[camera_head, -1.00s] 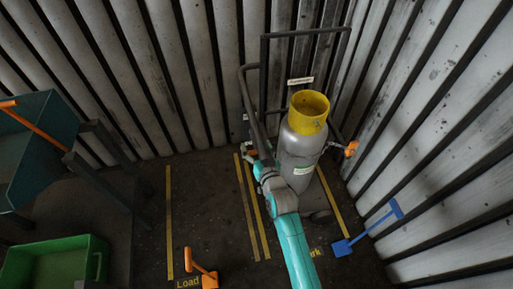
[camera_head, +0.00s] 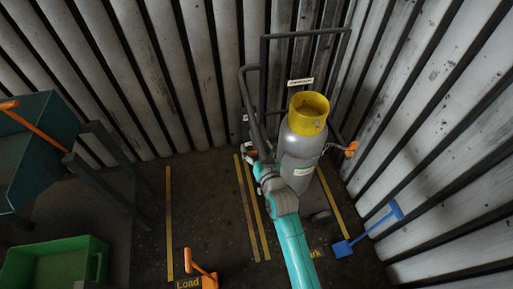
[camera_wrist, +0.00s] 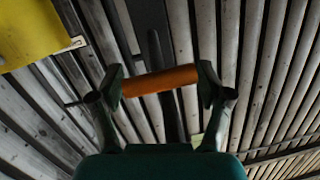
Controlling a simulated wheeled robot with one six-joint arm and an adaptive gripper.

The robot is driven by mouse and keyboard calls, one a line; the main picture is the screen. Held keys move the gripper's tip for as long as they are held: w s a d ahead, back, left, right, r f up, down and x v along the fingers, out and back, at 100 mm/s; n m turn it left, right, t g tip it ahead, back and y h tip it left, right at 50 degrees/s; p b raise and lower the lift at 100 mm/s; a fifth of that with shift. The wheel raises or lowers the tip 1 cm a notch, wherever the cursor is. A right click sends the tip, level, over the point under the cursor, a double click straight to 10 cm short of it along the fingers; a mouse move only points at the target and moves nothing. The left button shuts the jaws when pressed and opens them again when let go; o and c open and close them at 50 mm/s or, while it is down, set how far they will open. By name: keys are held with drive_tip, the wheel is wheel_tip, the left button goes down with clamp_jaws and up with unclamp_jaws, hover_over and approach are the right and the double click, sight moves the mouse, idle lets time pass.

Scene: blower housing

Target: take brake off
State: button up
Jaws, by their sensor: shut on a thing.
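My gripper (camera_wrist: 160,82) is shut on an orange handle (camera_wrist: 158,80), which lies crosswise between its two dark fingers in the wrist view. In the head view my gripper is partly hidden by the arm at the left side of the cart, beside an orange part (camera_head: 250,153). The cart (camera_head: 262,85) is a dark tubular frame carrying a grey gas cylinder (camera_head: 302,145) with a yellow collar (camera_head: 309,105). Another orange part (camera_head: 351,148) shows at the cart's right side. I cannot tell the brake's position.
Corrugated walls close in behind and at the right. A blue shovel-like tool (camera_head: 370,230) leans at the right wall. An orange-handled item (camera_head: 203,272) stands near the "Load" floor marking. A green bin (camera_head: 55,262) and a teal hopper (camera_head: 35,145) are at the left.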

drive_tip(key=shift+r, duration=0.15)
drive_tip(key=o, duration=1.6)
drive_tip(key=shift+o, duration=0.2)
drive_tip(key=v, duration=1.2)
